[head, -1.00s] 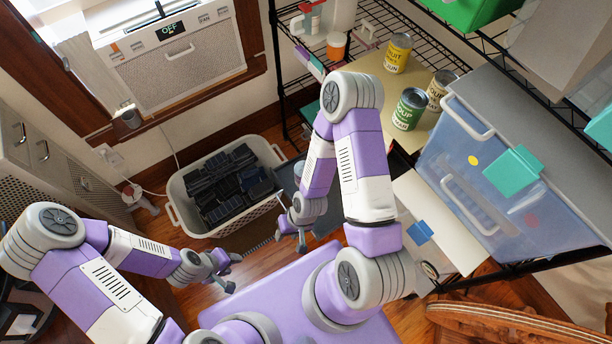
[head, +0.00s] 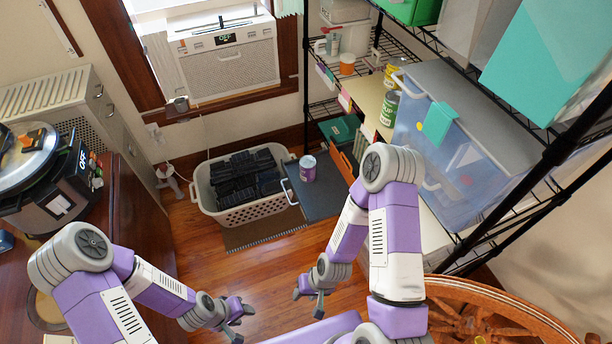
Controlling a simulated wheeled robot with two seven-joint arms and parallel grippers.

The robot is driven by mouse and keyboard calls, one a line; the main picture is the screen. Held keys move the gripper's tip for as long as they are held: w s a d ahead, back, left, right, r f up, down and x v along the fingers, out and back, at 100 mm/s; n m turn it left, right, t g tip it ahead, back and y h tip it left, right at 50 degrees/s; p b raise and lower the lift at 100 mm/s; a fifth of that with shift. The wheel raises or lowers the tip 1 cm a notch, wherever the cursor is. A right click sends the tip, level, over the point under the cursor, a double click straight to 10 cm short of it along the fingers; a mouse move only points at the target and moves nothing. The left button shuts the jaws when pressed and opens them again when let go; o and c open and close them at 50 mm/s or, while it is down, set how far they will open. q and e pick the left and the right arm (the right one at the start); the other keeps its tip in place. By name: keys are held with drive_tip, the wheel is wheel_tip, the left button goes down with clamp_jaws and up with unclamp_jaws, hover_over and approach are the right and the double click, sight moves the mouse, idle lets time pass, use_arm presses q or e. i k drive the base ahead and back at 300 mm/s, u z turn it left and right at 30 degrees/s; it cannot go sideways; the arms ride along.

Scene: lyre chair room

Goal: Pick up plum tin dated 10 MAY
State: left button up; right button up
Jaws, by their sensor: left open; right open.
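A purple-and-white tin (head: 307,168) stands upright on a dark flat-topped case (head: 318,201) on the floor, right of the laundry basket. Its label is too small to read, so I cannot tell its date. A green soup tin (head: 389,107) and a yellow tin (head: 391,76) stand on the wire rack's shelf, partly hidden by a clear bin. My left gripper (head: 243,325) is open and empty at the lower middle. My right gripper (head: 308,303) is open and empty, below and apart from the purple tin in the picture.
A white basket (head: 259,211) of dark items stands left of the case. The wire rack (head: 551,157) with a clear bin (head: 455,150) stands at the right. A wooden wheel-like piece (head: 500,315) is at lower right. A multicooker (head: 50,180) is at left. Wooden floor (head: 215,262) is clear in front.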

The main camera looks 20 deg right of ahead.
sight(307, 163)
drive_tip(key=u, duration=0.3)
drive_tip(key=i, duration=1.75)
drive_tip(key=z, duration=0.95)
